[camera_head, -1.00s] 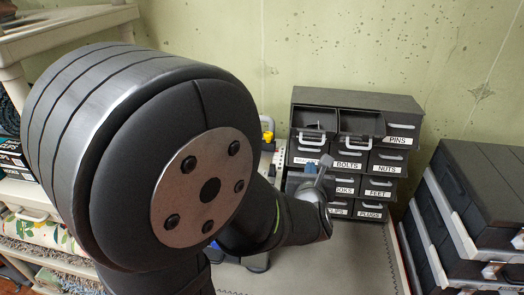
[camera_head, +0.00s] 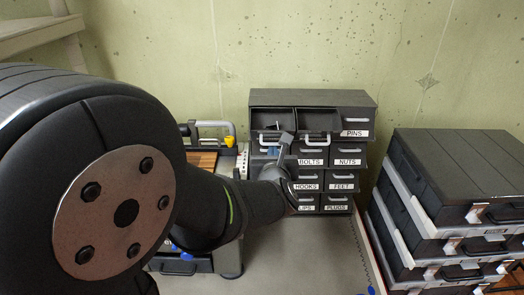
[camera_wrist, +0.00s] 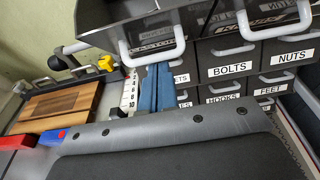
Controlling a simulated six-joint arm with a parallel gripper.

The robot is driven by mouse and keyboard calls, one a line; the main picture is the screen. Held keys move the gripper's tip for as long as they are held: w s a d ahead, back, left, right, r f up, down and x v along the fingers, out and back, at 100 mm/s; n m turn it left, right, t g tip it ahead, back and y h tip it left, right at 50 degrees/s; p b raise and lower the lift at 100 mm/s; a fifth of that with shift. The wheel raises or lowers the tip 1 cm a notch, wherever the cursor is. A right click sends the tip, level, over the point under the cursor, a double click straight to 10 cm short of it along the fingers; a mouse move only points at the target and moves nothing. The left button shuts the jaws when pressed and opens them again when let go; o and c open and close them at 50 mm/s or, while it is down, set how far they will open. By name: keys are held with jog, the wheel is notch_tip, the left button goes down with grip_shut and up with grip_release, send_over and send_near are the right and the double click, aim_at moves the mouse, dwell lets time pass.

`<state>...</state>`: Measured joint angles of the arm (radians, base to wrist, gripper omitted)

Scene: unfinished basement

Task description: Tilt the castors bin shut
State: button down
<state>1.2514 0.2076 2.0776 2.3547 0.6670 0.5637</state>
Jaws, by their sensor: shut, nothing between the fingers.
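The castors bin (camera_wrist: 115,12) is tilted open at the top left of a dark drawer cabinet. In the wrist view its label shows partly behind its pale handle (camera_wrist: 152,55). It also shows in the head view (camera_head: 268,121) as the open bin at the top left. My gripper (camera_wrist: 157,68) is shut and empty, its two blue fingers side by side, with the tips at or just below that handle in the picture. I cannot tell if they touch it. In the head view my gripper (camera_head: 272,151) is in front of the cabinet's left column and hides part of it.
The bin beside it (camera_head: 317,122) is also tilted open. The pins bin (camera_head: 355,122) and the bolts bin (camera_head: 311,155) are shut. Stacked dark cases (camera_head: 455,170) stand at the right. A wooden board (camera_wrist: 62,103) and a yellow item (camera_wrist: 106,63) lie left of the cabinet.

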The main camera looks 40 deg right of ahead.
aim_at(273, 131)
jog(key=shift+w+d+r+g+y, duration=0.1)
jog(key=shift+r+g+y, duration=0.4)
jog(key=shift+r, duration=0.1)
dwell(0.6)
jog(key=shift+w+d+r, duration=0.25)
jog(key=shift+r, duration=0.35)
jog(key=shift+w+d+r, duration=0.2)
jog(key=shift+r, duration=0.4)
jog(key=shift+w+d+r, duration=0.6)
jog(key=shift+r, duration=0.25)
jog(key=shift+w+d+r, duration=0.65)
jog(key=shift+w+d, duration=0.2)
